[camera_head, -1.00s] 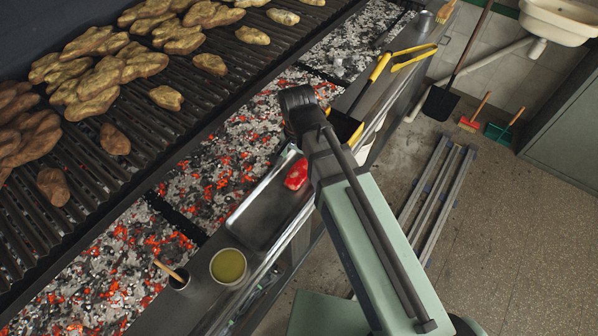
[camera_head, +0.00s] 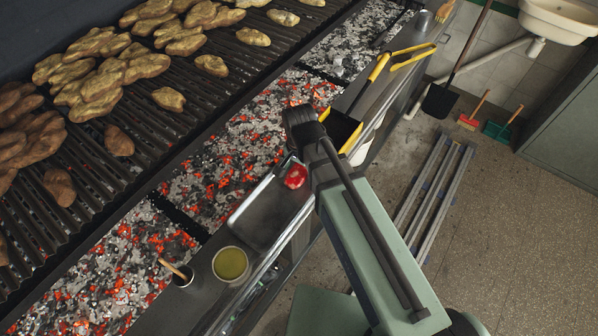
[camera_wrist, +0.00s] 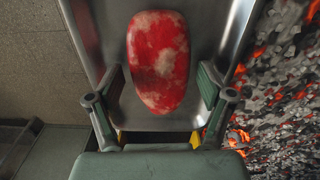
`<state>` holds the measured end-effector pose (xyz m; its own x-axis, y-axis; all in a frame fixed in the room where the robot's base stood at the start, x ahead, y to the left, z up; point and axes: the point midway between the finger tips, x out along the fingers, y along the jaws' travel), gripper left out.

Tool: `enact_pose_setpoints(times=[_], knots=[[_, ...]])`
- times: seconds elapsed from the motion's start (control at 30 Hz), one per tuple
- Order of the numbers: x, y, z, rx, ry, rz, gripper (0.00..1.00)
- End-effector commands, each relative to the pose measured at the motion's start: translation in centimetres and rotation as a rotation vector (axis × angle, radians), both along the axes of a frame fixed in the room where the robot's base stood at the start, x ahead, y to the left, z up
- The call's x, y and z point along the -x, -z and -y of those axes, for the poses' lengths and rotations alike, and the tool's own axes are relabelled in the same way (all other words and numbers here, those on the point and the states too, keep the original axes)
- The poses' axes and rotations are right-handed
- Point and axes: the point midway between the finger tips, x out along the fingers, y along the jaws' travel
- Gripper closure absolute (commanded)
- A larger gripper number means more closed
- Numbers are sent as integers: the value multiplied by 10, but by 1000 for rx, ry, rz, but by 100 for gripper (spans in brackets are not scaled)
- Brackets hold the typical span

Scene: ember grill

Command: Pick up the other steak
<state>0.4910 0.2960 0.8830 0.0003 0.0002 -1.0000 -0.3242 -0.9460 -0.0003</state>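A raw red steak (camera_head: 295,176) with pale fat patches lies at the far end of a metal tray (camera_head: 262,215) beside the grill; my arm hides part of it in the head view. In the wrist view the steak (camera_wrist: 158,60) lies lengthwise on the bare metal of the tray (camera_wrist: 100,40). My gripper (camera_wrist: 160,95) is open, with one finger on each side of the steak's near end and a gap on both sides. Nothing is held. In the head view my gripper is hidden behind my arm.
Glowing coals (camera_head: 235,160) lie beside the tray. Many cooked pieces (camera_head: 100,75) cover the grate. A bowl of yellow-green sauce (camera_head: 230,264) and a small cup with a brush (camera_head: 182,277) stand near the tray. Yellow tongs (camera_head: 412,57) lie further along the ledge.

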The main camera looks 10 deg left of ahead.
Motion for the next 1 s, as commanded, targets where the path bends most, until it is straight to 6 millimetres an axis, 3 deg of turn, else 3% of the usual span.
enact_pose_setpoints(times=[0.03, 0.1, 0.13, 0.67, 1.0], knots=[[0, 0, 0, 0, 0, 0, 49], [0, 0, 0, 0, 0, 0, 74], [0, 0, 0, 0, 0, 0, 79], [0, -3, 0, 0, 0, 0, 80], [0, -29, 0, -1, 0, 3, 80]])
